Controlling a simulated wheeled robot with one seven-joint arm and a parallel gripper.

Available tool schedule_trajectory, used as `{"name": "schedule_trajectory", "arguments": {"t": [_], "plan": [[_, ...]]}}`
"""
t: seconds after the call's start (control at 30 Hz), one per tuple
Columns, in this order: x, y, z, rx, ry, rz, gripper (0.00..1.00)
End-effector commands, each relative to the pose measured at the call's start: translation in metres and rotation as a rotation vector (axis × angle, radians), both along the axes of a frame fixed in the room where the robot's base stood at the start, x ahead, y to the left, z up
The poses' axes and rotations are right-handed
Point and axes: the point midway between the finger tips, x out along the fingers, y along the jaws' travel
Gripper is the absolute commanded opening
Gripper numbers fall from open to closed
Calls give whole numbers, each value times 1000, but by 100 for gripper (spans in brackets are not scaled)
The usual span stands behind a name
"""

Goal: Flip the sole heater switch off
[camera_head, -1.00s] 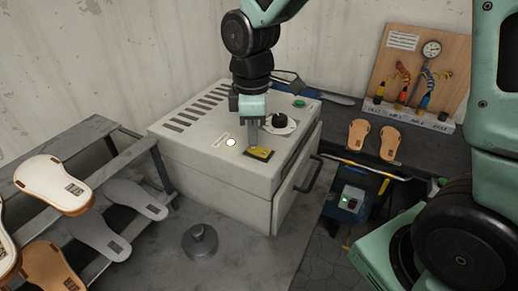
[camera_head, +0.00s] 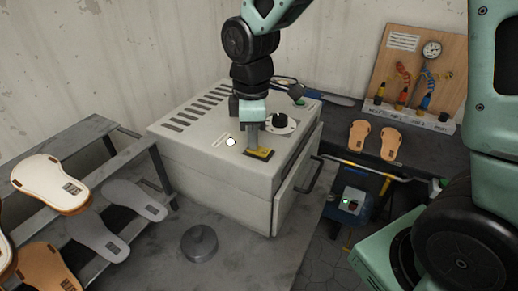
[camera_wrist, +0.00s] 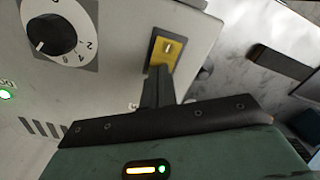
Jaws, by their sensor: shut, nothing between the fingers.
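The sole heater is a pale grey box (camera_head: 190,142) with slots, a dial and a switch on its top. In the wrist view my fingertips (camera_wrist: 158,72) overlap the plate's near end. I cannot tell whether they touch the lever.
Sandal soles lie on a rack (camera_head: 108,157) at left. A grey weight (camera_head: 199,243) stands in front. A gauge board (camera_head: 411,60) stands at the back right.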

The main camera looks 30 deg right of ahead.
Motion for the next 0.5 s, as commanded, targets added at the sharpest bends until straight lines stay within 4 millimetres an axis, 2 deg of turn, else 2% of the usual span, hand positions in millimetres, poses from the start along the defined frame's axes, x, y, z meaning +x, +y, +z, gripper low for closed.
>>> {"name": "schedule_trajectory", "arguments": {"t": [0.23, 0.5], "plan": [[0, 0, 3, -1, 1, 0, 0], [0, 0, 24, -1, 0, 0, 0]]}}
